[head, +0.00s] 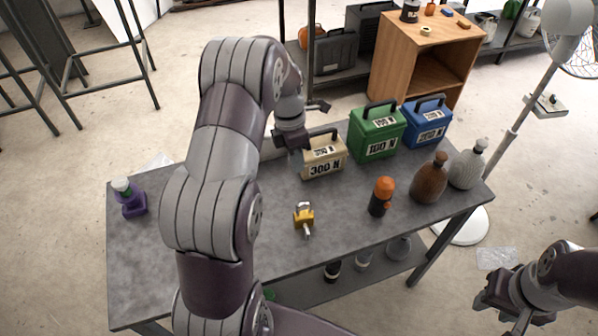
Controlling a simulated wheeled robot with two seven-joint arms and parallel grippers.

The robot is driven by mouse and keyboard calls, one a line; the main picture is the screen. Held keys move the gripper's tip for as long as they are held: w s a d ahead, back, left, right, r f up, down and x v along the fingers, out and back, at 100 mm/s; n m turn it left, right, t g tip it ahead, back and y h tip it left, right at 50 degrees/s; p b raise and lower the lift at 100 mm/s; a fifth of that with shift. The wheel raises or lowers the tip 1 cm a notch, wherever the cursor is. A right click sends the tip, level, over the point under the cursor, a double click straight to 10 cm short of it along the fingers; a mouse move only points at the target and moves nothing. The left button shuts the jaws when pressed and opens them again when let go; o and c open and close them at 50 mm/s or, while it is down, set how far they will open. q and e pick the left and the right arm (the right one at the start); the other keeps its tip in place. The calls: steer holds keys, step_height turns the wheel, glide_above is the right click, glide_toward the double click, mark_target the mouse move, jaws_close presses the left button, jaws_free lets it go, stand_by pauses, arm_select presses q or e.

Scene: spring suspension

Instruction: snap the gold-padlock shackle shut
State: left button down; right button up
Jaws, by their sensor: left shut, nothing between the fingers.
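A gold padlock (303,219) sits on the grey table (262,240), near the middle of its front half. Its small pale shackle rises from the top, and a thin pale piece like a key sticks out toward the front edge. Whether the shackle is seated is too small to tell. My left gripper (292,141) is shut and empty, at the left side of the tan box, behind and apart from the padlock. Whether it touches the box cannot be told. My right gripper (503,308) is off the table at the lower right, apparently open and empty.
A tan 300 N box (323,158), a green box (377,134) and a blue box (427,122) line the back. An orange-topped black bottle (381,197), a brown bottle (429,180) and a grey bottle (467,166) stand right. A purple item (131,205) stands far left.

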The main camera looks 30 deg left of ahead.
mark_target(304, 204)
arm_select(q)
steer(key=p+x, duration=0.4)
steer(key=x, duration=0.7)
steer(key=shift+r+p, duration=0.1)
steer(key=shift+p, duration=0.3)
steer(key=shift+s+d+f, duration=0.1)
steer(key=shift+s+f, duration=0.05)
steer(key=shift+f, duration=0.2)
steer(key=shift+f, duration=0.1)
